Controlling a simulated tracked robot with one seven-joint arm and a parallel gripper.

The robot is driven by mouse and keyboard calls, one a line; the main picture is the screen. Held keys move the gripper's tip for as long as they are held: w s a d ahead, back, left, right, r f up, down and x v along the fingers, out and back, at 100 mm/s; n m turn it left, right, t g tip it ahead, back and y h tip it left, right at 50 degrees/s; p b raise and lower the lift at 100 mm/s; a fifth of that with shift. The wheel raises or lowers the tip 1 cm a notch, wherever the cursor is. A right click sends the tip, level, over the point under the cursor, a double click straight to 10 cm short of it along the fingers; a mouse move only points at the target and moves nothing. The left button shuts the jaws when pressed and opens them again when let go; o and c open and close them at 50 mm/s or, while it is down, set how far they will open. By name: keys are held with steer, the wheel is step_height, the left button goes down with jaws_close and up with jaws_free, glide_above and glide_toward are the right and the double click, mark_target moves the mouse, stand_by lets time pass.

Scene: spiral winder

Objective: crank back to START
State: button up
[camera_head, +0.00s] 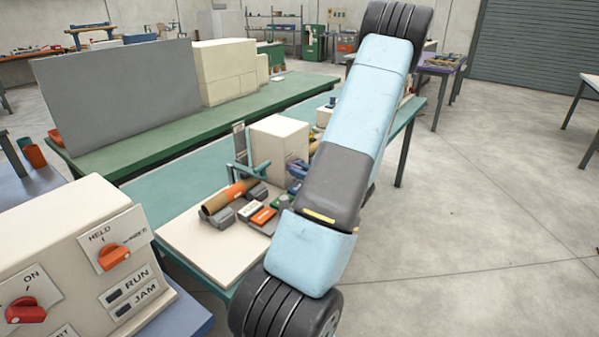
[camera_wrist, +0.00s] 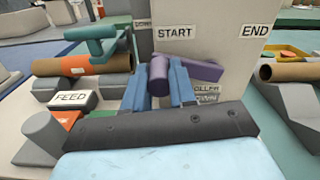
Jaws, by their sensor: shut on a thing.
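The winder's pale housing (camera_wrist: 215,50) fills the upper middle of the wrist view. It carries a START label (camera_wrist: 175,33) on the left and an END label (camera_wrist: 255,31) on the right. A purple crank (camera_wrist: 205,71) sits below them, its arm running left to a knob (camera_wrist: 158,68) below the START label. My gripper (camera_wrist: 163,78) has its blue fingers around the knob and is shut on it. In the head view the housing (camera_head: 279,138) stands behind my arm, and the fingers and crank are mostly hidden.
An orange-and-brown tube (camera_wrist: 95,65) lies on grey supports left of the crank, beside a FEED key (camera_wrist: 72,99). Another brown tube (camera_wrist: 300,71) is at the right. A control box (camera_head: 60,250) with RUN and JAM labels stands front left in the head view.

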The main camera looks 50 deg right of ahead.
jaws_close()
steer(key=shift+r+m, duration=0.2)
steer(key=shift+m, duration=0.2)
steer(key=shift+d, duration=0.1)
steer(key=o, duration=0.9)
jaws_free()
steer(key=shift+o, duration=0.2)
steer(key=s+d, duration=0.1)
steer(key=s, duration=1.2)
steer(key=shift+s, duration=0.4)
